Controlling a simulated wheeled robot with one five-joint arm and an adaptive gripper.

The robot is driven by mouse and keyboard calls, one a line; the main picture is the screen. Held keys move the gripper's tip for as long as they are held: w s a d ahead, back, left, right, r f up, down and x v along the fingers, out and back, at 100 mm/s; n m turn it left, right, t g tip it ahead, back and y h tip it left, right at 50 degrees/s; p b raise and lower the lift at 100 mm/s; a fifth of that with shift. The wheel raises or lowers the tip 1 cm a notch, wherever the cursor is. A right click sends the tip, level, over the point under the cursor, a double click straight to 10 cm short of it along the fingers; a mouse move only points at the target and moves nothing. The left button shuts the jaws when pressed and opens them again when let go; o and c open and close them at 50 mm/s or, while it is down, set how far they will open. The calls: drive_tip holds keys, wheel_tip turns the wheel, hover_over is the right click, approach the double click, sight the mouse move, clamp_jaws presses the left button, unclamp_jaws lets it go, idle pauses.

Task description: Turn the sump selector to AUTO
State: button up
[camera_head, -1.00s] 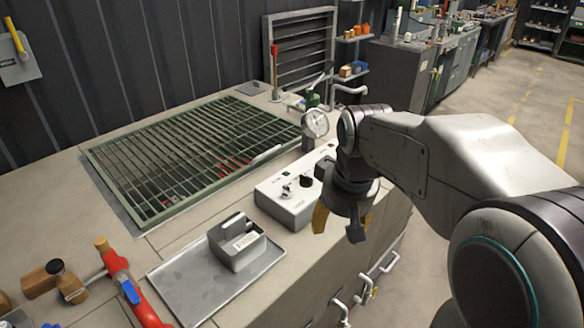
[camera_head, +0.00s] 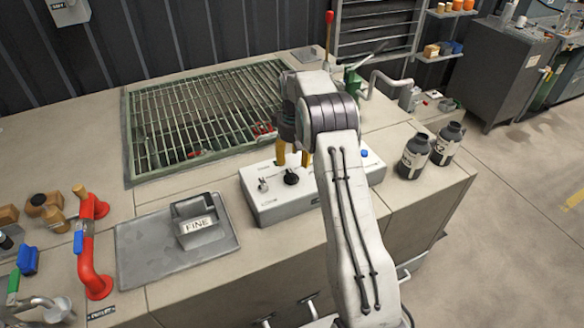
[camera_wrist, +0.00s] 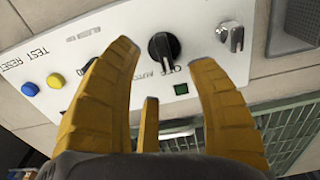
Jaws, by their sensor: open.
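The sump selector is a black rotary knob (camera_head: 291,177) on the white sloped control box (camera_head: 270,208). In the wrist view the knob (camera_wrist: 163,47) sits between my spread yellow fingertips, with lettering that reads AUTO and what looks like OFF beside it. Its pale pointer mark appears to face the OFF lettering. My gripper (camera_head: 293,155) is open above the box, with its fingers pointing down around the knob. In the wrist view my gripper (camera_wrist: 165,55) is empty; I cannot tell whether a finger touches the knob.
A metal toggle (camera_wrist: 231,35) sits beside the knob. Blue (camera_wrist: 29,88) and yellow (camera_wrist: 55,80) buttons are at the box's other end. Two dark bottles, one of them here (camera_head: 415,156), stand right of the box.

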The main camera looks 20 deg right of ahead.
sight(294, 174)
drive_tip(key=shift+w+d+f, duration=0.1)
drive_tip(key=shift+w+f, duration=0.15)
drive_tip(key=shift+f, duration=0.4)
drive_tip(key=shift+f+p, duration=0.85)
drive_tip(key=shift+f, duration=2.55)
drive_tip(key=shift+c, duration=0.5)
clamp_jaws()
